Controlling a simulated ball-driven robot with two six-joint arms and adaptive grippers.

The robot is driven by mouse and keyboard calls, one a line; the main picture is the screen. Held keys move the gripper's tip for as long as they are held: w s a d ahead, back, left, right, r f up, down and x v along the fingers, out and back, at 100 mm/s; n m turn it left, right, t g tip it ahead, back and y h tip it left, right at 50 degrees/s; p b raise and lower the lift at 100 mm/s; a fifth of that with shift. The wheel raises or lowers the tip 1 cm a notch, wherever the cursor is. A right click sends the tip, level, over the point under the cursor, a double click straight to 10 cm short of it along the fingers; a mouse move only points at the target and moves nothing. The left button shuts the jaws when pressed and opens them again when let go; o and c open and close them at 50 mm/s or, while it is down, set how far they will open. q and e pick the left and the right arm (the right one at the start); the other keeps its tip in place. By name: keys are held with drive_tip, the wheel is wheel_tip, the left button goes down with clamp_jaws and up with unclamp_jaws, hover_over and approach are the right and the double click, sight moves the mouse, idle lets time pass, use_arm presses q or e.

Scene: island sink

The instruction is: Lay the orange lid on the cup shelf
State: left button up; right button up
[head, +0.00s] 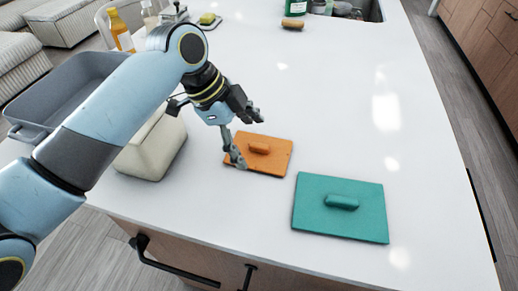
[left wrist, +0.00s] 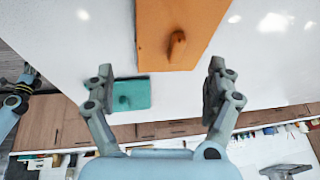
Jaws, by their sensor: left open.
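The orange lid (head: 276,164), a flat square with a raised handle, lies on the white counter. In the left wrist view the orange lid (left wrist: 180,22) is ahead of the fingers, with its handle near the centre line. My left gripper (head: 246,137) is open and empty, close by the lid's upper-left side; contact cannot be told. Its two fingers stand wide apart in the left wrist view (left wrist: 160,88). Part of my other arm shows at that view's left edge; its small gripper (left wrist: 30,72) is unclear. I cannot make out a cup shelf.
A teal lid (head: 365,217) lies right of the orange one. A cream container (head: 150,150) and a grey tub (head: 68,88) stand to the left, near my left arm. Bottles (head: 121,32) and a brown sponge (head: 292,24) are farther back. The counter's right side is clear.

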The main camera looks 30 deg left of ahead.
sight(260, 158)
use_arm(q)
drive_tip(key=x, duration=0.5)
drive_tip(key=shift+p, duration=0.4)
drive_tip(key=shift+a, duration=0.1)
drive_tip(key=c, duration=1.1)
drive_tip(key=shift+r, duration=0.15)
